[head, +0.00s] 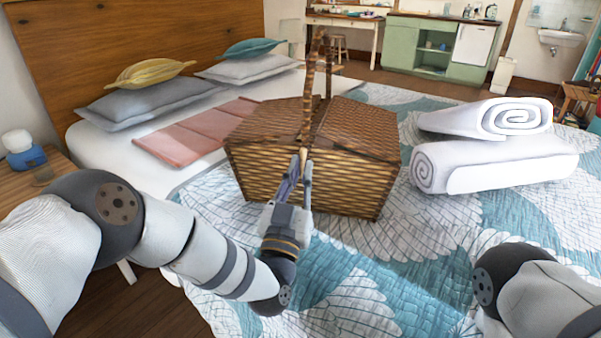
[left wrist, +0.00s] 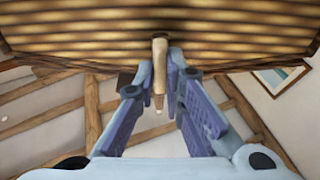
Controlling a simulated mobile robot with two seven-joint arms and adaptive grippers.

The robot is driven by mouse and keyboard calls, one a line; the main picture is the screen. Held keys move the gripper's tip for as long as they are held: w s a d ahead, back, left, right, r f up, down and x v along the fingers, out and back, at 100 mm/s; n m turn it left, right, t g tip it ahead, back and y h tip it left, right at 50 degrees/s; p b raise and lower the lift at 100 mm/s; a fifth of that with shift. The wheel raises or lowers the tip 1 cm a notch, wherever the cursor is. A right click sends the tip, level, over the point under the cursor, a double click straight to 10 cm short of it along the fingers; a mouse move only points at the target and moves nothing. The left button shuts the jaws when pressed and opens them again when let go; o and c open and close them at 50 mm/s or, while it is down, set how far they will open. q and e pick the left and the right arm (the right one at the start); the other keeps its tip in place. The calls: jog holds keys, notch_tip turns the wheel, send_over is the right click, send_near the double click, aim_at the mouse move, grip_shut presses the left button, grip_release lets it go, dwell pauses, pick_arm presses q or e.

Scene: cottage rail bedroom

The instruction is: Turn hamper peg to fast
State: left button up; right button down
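The wicker hamper (head: 255,180) stands on the bed with its lids down and its handle (head: 329,65) upright. A pale wooden peg (left wrist: 160,62) shows at the hamper's front in the left wrist view, lengthwise between my finger pads. My left gripper (head: 302,166) is at the middle of the hamper's front, near the lid edge. In the head view the fingers largely hide the peg. My right gripper is out of view.
Rolled white towels (head: 495,165) lie on the quilt (head: 390,270) right of the hamper. A folded pink cloth (head: 195,137) and several pillows (head: 150,103) lie to the left. A bedside table (head: 30,180) stands at far left. The quilt in front of the hamper is clear.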

pick_arm(q)
jog(key=o, duration=0.4)
jog(key=shift+o, duration=0.2)
jog(key=v, duration=1.2)
